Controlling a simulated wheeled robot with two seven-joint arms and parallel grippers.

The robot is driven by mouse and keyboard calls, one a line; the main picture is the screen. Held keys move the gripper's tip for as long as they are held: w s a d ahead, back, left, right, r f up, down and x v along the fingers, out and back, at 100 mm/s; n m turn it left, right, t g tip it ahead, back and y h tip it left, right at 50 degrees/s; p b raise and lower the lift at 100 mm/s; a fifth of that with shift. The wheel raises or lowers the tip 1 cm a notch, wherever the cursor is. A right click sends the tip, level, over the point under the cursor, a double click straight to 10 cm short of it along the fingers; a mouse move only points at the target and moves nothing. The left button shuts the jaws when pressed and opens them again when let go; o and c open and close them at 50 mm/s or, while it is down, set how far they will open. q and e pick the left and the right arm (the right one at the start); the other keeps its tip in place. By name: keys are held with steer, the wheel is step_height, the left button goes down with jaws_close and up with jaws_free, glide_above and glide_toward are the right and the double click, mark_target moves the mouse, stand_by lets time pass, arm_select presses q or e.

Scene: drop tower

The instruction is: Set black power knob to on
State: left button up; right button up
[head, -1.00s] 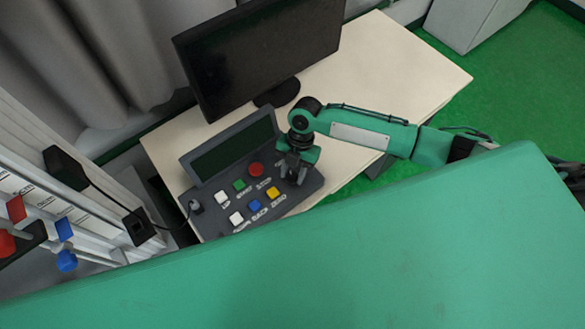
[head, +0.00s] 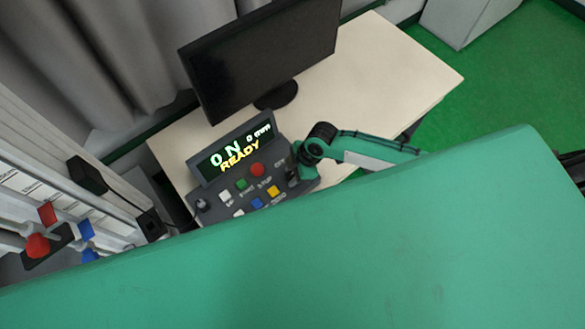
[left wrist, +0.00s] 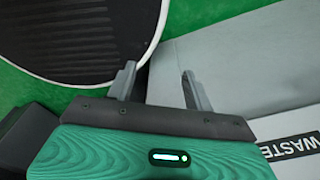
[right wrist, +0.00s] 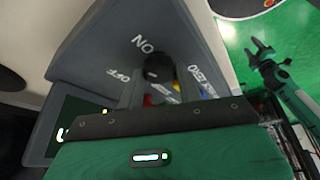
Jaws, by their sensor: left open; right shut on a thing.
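My right gripper (head: 293,176) is at the console's right end. In the right wrist view the black power knob (right wrist: 158,68) is between the fingers of my right gripper (right wrist: 160,84), which is shut on it. The "ON" label (right wrist: 143,44) and the "OFF" label (right wrist: 124,76) are printed beside the knob. In the head view my gripper hides the knob. My left gripper (left wrist: 157,80) is open and empty, away from the console.
A red stop button (head: 257,170), a green button (head: 241,184) and several other buttons sit close to my right gripper. A black monitor (head: 262,55) stands behind the console. The table's right part (head: 390,75) is clear. A grey waste bin (left wrist: 230,65) shows below my left gripper.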

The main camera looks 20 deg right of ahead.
steer(key=shift+r+m+t+h+p, duration=0.1)
steer(key=shift+m+t+h+p, duration=0.35)
steer(key=shift+m+p, duration=1.1)
steer(key=shift+m+t+y, duration=0.25)
steer(key=shift+m, duration=0.1)
steer(key=o, duration=1)
steer(key=shift+s+b, duration=0.1)
steer(key=shift+b, duration=0.2)
steer(key=b+v, duration=0.3)
steer(key=v, duration=1)
steer(key=shift+r, duration=0.35)
